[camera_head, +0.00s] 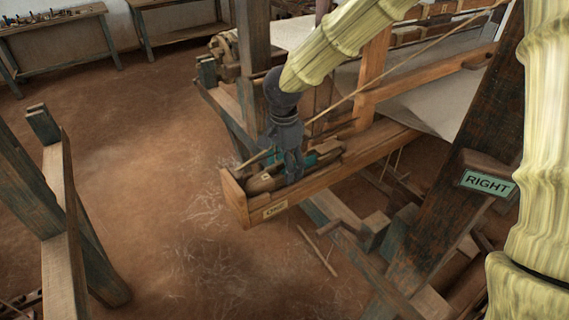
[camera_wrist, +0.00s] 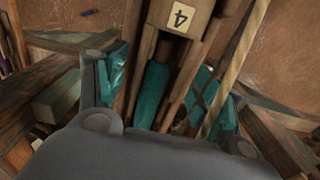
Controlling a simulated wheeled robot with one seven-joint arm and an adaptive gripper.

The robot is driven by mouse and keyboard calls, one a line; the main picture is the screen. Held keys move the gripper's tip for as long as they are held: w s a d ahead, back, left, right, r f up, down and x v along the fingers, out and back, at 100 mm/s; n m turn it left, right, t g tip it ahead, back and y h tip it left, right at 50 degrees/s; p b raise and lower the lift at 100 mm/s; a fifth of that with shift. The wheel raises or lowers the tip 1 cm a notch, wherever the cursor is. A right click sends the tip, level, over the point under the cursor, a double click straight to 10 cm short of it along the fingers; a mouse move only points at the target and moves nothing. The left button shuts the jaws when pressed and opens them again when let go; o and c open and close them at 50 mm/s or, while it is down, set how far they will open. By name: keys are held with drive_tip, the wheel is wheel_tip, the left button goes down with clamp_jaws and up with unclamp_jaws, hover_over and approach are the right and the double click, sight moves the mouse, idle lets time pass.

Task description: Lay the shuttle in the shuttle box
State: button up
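The wooden shuttle (camera_head: 262,184) carries a number 4 label and lies lengthwise in the shuttle box (camera_head: 280,206), near its left end. In the wrist view the shuttle (camera_wrist: 180,18) shows its label and a teal yarn bobbin (camera_wrist: 152,95) in its hollow. My gripper (camera_head: 292,178) points down over the middle of the shuttle. In the wrist view my gripper (camera_wrist: 165,95) has its teal-padded fingers wide apart, one on each side of the shuttle. Contact of the pads with its sides is not clear. The shuttle's underside is hidden.
A slanted cord (camera_head: 385,80) runs down past my gripper to the box. A dark post with a RIGHT sign (camera_head: 487,182) stands at the right. Loom beams (camera_head: 225,115) lie behind the box. The earthen floor (camera_head: 160,170) at left is open.

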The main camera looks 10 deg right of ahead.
idle(0.3)
wheel_tip(320, 180, up, 2)
drive_tip(key=shift+r+p, duration=0.1)
drive_tip(key=shift+p, duration=1)
wheel_tip(320, 180, up, 6)
drive_tip(key=a+p, duration=0.1)
drive_tip(key=p, duration=0.5)
drive_tip(key=shift+s+a+r, duration=0.15)
drive_tip(key=shift+a+r, duration=0.05)
drive_tip(key=shift+r, duration=0.05)
drive_tip(key=shift+d+f, duration=0.15)
drive_tip(key=shift+p, duration=0.35)
